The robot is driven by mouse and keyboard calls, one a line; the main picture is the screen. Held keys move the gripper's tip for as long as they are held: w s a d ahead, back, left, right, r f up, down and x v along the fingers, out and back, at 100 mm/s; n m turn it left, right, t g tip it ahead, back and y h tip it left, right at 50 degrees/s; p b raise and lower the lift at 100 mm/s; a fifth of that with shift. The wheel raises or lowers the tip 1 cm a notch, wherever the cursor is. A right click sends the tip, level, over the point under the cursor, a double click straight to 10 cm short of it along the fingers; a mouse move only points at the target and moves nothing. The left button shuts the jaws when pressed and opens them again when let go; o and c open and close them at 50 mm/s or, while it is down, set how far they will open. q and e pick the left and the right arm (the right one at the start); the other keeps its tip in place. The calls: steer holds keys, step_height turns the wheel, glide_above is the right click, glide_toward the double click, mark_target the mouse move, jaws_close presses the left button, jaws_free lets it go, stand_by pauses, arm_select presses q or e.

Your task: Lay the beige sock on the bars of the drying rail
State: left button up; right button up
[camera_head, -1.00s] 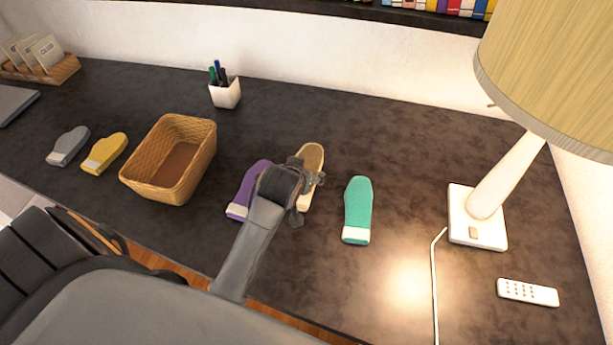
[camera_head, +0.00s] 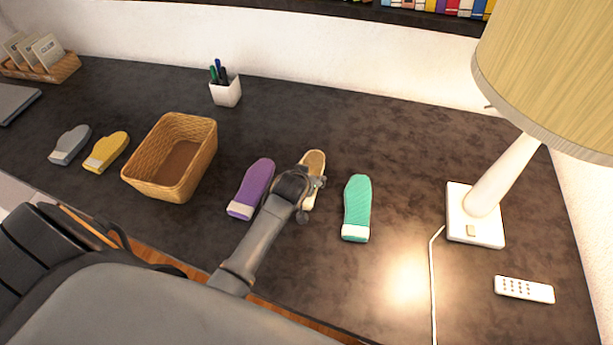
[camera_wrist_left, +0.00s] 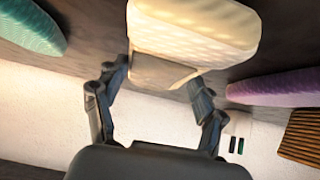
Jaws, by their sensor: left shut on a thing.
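The beige sock (camera_head: 315,163) is on the dark desk between the purple sock (camera_head: 254,186) and the teal sock (camera_head: 357,207). My left gripper (camera_head: 310,197) is over its near end and hides that part. In the left wrist view the beige sock (camera_wrist_left: 190,35) reaches in between the two fingers, and the gripper (camera_wrist_left: 160,76) is shut on its cuff end. I cannot tell whether the sock is clear of the desk. The drying rail is not in view. My right gripper is not in view.
A wicker basket (camera_head: 144,188), a yellow sock (camera_head: 106,152) and a grey sock (camera_head: 69,145) are to the left. A pen cup (camera_head: 226,92) stands at the back. A lamp (camera_head: 475,228) and a remote (camera_head: 524,289) are at the right. The desk behind the beige sock is clear.

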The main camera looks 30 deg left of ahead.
arm_select(q)
steer(key=shift+f, duration=0.15)
steer(key=o, duration=1.3)
steer(key=shift+c, duration=0.2)
